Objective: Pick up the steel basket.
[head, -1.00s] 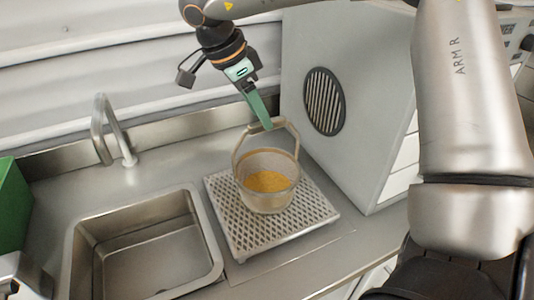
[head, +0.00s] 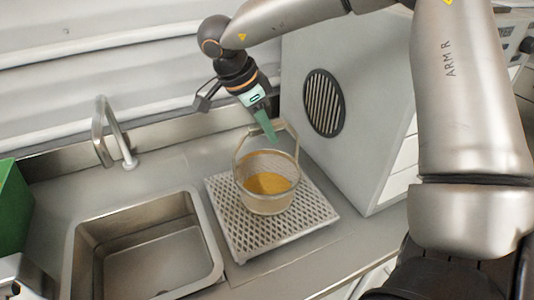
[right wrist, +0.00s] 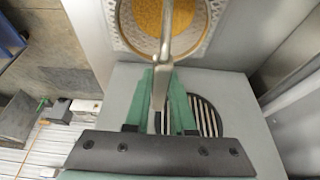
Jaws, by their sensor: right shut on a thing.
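The steel basket (head: 266,200) is a round mesh basket with a raised hoop handle and orange-yellow granules inside. It stands upright on a perforated steel tray (head: 240,235). My right gripper (head: 269,136) comes down from above, with its green fingers at the top of the handle. In the right wrist view, the two green fingers (right wrist: 161,90) are shut on the handle bar (right wrist: 165,60), which runs between them. The basket's granules (right wrist: 165,18) show beyond it at the top. My left gripper is not seen.
A steel sink (head: 150,255) lies left of the tray, with a tap (head: 113,135) behind it. A grey cabinet with a round vent (head: 325,102) stands close on the right. A green box (head: 12,205) is at the far left. The counter behind the tray is clear.

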